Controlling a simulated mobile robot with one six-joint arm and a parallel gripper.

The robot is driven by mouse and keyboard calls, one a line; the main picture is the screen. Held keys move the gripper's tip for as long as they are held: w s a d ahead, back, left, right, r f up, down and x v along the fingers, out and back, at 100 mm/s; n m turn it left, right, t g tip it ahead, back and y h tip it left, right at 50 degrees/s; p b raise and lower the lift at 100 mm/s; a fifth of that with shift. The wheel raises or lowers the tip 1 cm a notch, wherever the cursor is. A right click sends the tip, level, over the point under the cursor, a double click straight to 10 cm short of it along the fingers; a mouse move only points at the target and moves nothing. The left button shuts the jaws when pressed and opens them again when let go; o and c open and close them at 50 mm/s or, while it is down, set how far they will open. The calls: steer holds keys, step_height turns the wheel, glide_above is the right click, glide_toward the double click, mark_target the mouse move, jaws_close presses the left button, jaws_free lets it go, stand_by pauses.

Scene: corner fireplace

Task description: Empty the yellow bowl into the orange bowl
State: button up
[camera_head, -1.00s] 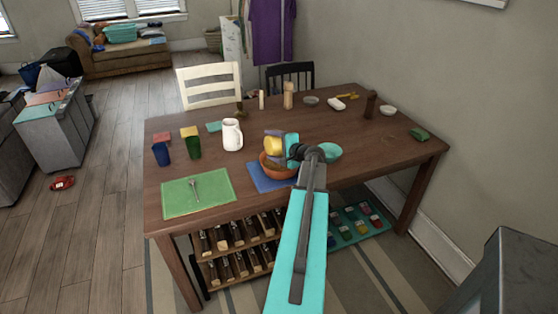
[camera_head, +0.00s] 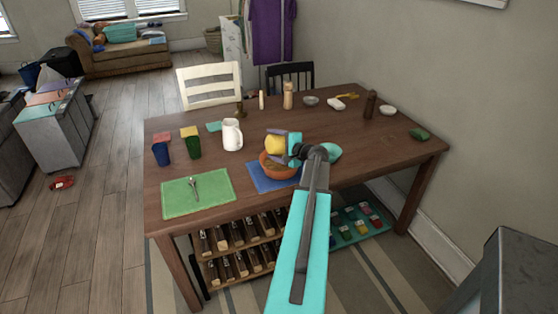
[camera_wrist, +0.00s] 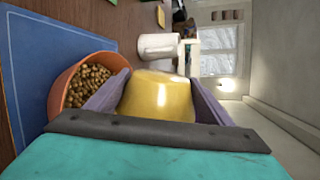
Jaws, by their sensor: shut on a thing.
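The yellow bowl (camera_head: 274,144) is held just above the orange bowl (camera_head: 267,167), near the middle of the table's front half. My gripper (camera_head: 279,143) is shut on the yellow bowl, with a purple finger on either side of it. In the wrist view the yellow bowl (camera_wrist: 158,97) shows its smooth outside and looks tipped; its inside is hidden. The orange bowl (camera_wrist: 62,88) stands below it on the blue placemat (camera_wrist: 38,62) and holds many small brown pellets (camera_wrist: 86,84).
A white pitcher (camera_head: 231,134), a green cup (camera_head: 194,147) and a blue cup (camera_head: 161,154) stand to the left. A green placemat (camera_head: 215,188) with cutlery lies front left. A teal bowl (camera_head: 334,151) is partly behind my arm. The table's right front is clear.

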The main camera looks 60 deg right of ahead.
steer(key=shift+s+d+r+m, duration=0.1)
steer(key=shift+s+d+m, duration=0.05)
steer(key=shift+d+m, duration=0.2)
stand_by(0.5)
steer(key=shift+a, duration=0.15)
steer(key=shift+w+a+n, duration=0.3)
steer(key=shift+a+n, duration=0.35)
steer(key=shift+n, duration=0.1)
steer(key=shift+w+a+f+n+g+h, duration=0.35)
steer(key=shift+f+n+g+h, duration=0.3)
steer(key=shift+n, duration=0.25)
steer(key=shift+a, duration=0.2)
steer(key=shift+a+n, duration=0.1)
steer(key=shift+n, duration=0.2)
steer(key=b, duration=0.1)
steer(key=a, duration=0.1)
steer(key=w+a+n+h+b, duration=0.1)
steer(key=shift+w+r+g+b, duration=0.1)
steer(key=shift+r+g+b, duration=0.15)
steer(key=shift+b, duration=0.05)
steer(key=shift+w+f+n+b, duration=0.1)
steer(key=shift+f+n+b, duration=0.1)
steer(key=shift+n+b, duration=0.4)
steer(key=shift+a+b, duration=0.1)
steer(key=shift+b, duration=0.3)
